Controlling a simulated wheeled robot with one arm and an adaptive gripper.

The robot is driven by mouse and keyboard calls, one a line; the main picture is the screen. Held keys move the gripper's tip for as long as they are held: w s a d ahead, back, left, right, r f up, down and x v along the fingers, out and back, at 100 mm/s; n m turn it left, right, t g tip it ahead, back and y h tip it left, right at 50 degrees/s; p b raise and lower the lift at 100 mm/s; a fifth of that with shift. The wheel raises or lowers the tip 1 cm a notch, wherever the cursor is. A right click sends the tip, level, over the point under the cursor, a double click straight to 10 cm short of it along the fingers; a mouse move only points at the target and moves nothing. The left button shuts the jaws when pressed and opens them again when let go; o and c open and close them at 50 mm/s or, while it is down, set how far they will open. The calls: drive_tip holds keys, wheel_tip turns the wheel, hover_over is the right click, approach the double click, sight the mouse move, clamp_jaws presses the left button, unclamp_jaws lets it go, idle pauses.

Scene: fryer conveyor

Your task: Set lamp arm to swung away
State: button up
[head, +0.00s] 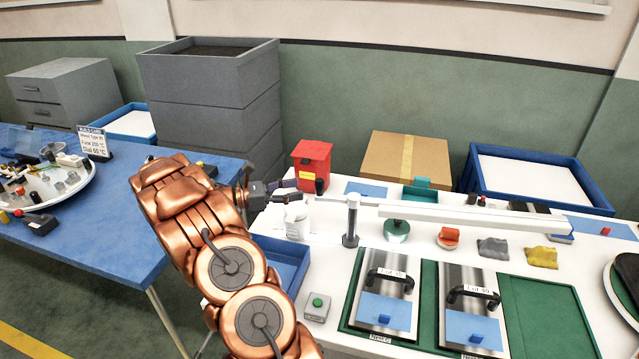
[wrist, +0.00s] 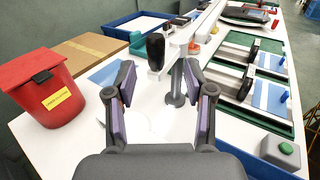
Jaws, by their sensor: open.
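The lamp arm (head: 470,217) is a long white bar on a grey upright post (head: 350,226). It reaches right across the white table, above the area behind the steel-lidded units. A short stub on the post's other side carries an upright black handle (head: 320,186). In the wrist view the black handle (wrist: 155,48) stands ahead between my fingers, with the post (wrist: 177,88) just right of it. My gripper (head: 284,188) is open and empty, left of the handle and apart from it; its fingers (wrist: 159,78) also show in the wrist view.
Two steel-lidded units (head: 385,295) with black handles lie front right. A green-button box (head: 317,306) sits near the front edge. A cardboard box (head: 405,158) stands behind.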

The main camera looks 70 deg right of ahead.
sight(320, 185)
drive_tip(key=shift+w+d+p+x, duration=0.1)
drive_tip(key=shift+p+x, duration=0.6)
drive_tip(key=shift+x, duration=1.35)
drive_tip(key=shift+w+d+p+x, duration=0.15)
drive_tip(key=shift+p+x, duration=0.5)
drive_tip(key=shift+x, duration=1.45)
drive_tip(key=shift+f, duration=0.1)
drive_tip(key=shift+c, duration=0.4)
clamp_jaws()
